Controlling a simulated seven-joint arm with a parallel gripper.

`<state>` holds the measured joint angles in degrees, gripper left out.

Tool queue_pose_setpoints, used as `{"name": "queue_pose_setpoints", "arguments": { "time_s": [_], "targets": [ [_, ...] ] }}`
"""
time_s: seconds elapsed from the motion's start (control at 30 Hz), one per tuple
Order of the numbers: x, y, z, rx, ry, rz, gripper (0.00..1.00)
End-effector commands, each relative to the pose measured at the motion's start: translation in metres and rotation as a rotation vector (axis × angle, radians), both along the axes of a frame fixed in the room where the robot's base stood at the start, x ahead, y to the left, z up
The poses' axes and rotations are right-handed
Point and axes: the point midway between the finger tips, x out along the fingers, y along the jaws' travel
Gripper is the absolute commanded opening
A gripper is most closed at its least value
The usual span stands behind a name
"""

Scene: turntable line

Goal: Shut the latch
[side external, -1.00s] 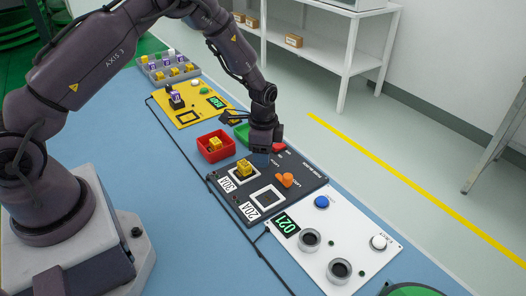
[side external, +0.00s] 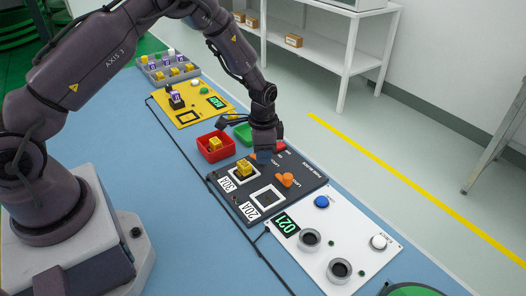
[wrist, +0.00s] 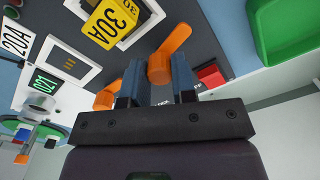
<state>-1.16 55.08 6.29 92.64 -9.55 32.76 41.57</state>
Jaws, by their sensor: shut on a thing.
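My gripper (side external: 264,153) is down at the far end of the dark panel (side external: 305,187). In the wrist view its two blue fingers (wrist: 158,84) stand on either side of an orange latch handle (wrist: 170,50) and are shut on it. Part of this latch (side external: 254,157) shows beside the fingers in the side view. A yellow block marked 30A (wrist: 103,25) sits in the white-framed socket beside this latch. A second orange latch (side external: 286,180) is by the other socket (side external: 267,198), labelled 20A, which looks empty.
A red bin (side external: 201,148) holding a yellow block and a green bin (side external: 241,133) stand just beyond the panel. A white panel (side external: 318,243) with buttons and a green 021 display is nearer. A yellow panel (side external: 215,111) and grey tray (side external: 188,76) are farther back.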

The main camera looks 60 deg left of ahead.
Motion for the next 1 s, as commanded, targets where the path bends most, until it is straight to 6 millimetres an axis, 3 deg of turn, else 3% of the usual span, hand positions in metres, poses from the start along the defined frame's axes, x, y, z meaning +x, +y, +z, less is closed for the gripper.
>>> {"name": "queue_pose_setpoints", "arguments": {
  "time_s": [1.0],
  "targets": [
    [-0.0008, 0.0001, 0.0007, 0.001, 0.003, 0.957, 0.01]
  ]
}}
